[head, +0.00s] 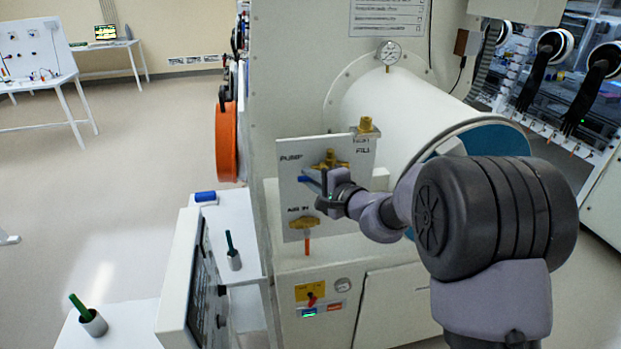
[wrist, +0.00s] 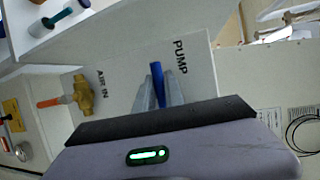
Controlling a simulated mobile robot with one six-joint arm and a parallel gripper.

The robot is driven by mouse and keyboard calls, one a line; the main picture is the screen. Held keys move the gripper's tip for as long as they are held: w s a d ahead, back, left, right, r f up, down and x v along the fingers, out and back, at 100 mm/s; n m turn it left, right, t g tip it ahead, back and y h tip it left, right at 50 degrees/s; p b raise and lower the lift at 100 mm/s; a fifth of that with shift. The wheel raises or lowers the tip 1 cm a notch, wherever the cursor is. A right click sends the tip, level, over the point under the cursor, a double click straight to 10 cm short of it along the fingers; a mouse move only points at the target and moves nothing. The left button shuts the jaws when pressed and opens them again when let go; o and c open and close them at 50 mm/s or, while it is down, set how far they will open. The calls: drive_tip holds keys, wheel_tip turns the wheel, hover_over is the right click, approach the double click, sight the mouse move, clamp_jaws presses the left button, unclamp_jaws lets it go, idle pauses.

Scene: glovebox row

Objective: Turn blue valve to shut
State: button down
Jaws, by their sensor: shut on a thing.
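The blue valve's lever (head: 305,179) is on the white panel (head: 288,205) under the PUMP label, with its brass body (head: 330,160) partly hidden by my gripper. My gripper (head: 316,181) is shut on the lever, which points left, roughly level, in the head view. In the wrist view the blue lever (wrist: 157,78) stands between the two grey fingers (wrist: 159,90), beside the PUMP label. Below it on the panel is the AIR IN valve, a brass body (head: 303,223) with an orange lever (head: 307,245) hanging down; it also shows in the wrist view (wrist: 84,95).
The white antechamber cylinder (head: 385,105) is right of the panel, with a gauge (head: 390,53) above. A tilted screen (head: 187,270) and a bench with green-handled tools (head: 92,320) stand at left. Open floor (head: 130,180) lies farther left.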

drive_tip(key=shift+f, duration=0.1)
drive_tip(key=w+d+f+n+t+h+b, duration=0.1)
drive_tip(key=d+f+n+h+b, duration=0.4)
drive_tip(key=n+h+b, duration=0.3)
drive_tip(key=shift+w+d+f+n+h+b, duration=0.35)
drive_tip(key=shift+f+n+h+b, duration=0.1)
drive_tip(key=shift+n+b, duration=1.6)
